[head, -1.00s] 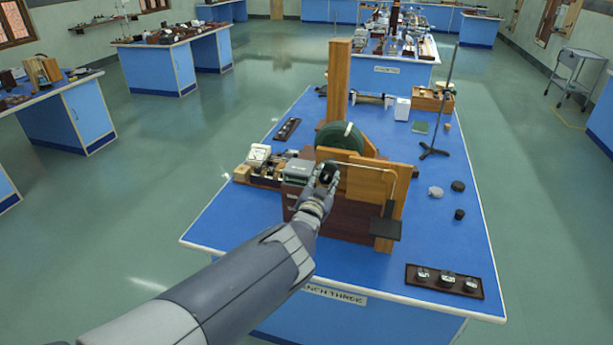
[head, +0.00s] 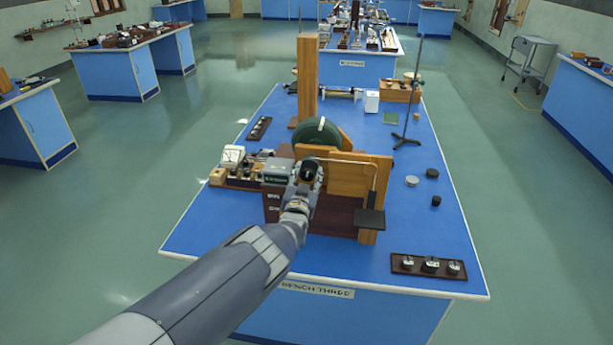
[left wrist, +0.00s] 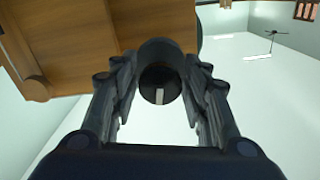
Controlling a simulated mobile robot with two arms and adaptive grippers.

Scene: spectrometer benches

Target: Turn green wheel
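The green wheel (head: 316,135) stands upright in a wooden apparatus on the blue bench, with a small white mark near its top. Its lower part is hidden behind wooden boards. My left gripper (head: 307,174) is in front of the apparatus, lower and nearer than the wheel; its fingers are too small to read there. In the left wrist view my left gripper (left wrist: 160,105) has its two fingers apart, with a dark round knob-like part (left wrist: 160,86) bearing a white mark showing between them. I cannot tell whether the fingers touch it. My right gripper is not in view.
A wooden post (head: 307,80) rises behind the wheel. A bent rod with a dark plate (head: 369,219) hangs at the right of the apparatus. A grey-green box (head: 277,172) and instruments stand left. A stand (head: 407,139) and tray of weights (head: 428,267) are right. The bench's left front is clear.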

